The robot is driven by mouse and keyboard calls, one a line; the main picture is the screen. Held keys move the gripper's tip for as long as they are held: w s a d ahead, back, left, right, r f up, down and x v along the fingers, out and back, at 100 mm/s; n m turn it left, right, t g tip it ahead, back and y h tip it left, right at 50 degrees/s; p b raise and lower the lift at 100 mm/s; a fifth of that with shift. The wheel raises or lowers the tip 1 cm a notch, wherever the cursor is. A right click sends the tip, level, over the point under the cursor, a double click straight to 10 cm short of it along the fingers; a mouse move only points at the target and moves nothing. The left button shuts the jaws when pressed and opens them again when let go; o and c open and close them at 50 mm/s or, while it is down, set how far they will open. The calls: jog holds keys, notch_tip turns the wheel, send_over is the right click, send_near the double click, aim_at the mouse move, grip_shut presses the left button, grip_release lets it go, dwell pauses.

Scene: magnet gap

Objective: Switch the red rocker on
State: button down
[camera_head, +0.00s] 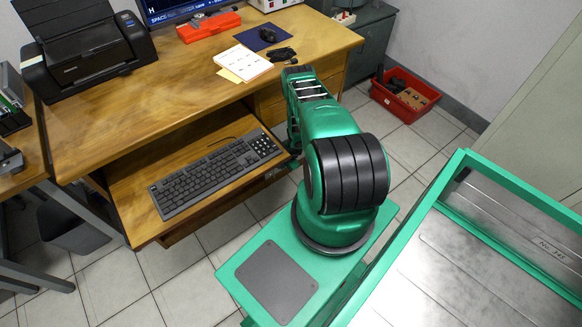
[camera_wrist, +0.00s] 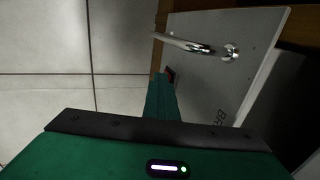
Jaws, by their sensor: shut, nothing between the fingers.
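A small dark red patch, likely the red rocker (camera_wrist: 170,74), shows in the wrist view at the left edge of a grey panel (camera_wrist: 215,75). It is partly hidden behind the tip of my gripper (camera_wrist: 161,79). My gripper is shut and empty, with its tip very close to the red patch; I cannot tell if they touch. The rocker's tilt is too small and dark to read. In the head view, the rocker and my gripper do not show; my arm and the desk hide that area.
A metal handle (camera_wrist: 190,44) sticks out from the grey panel above my gripper. In the head view, a wooden desk (camera_head: 180,95) has a pulled-out keyboard tray with a keyboard (camera_head: 215,175) beside my arm. A red crate (camera_head: 404,95) stands on the tiled floor.

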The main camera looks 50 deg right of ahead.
jog(key=shift+w+r, duration=0.3)
jog(key=shift+w, duration=0.3)
jog(key=shift+r, duration=0.1)
jog(key=shift+w+r, duration=0.1)
jog(key=shift+r, duration=0.6)
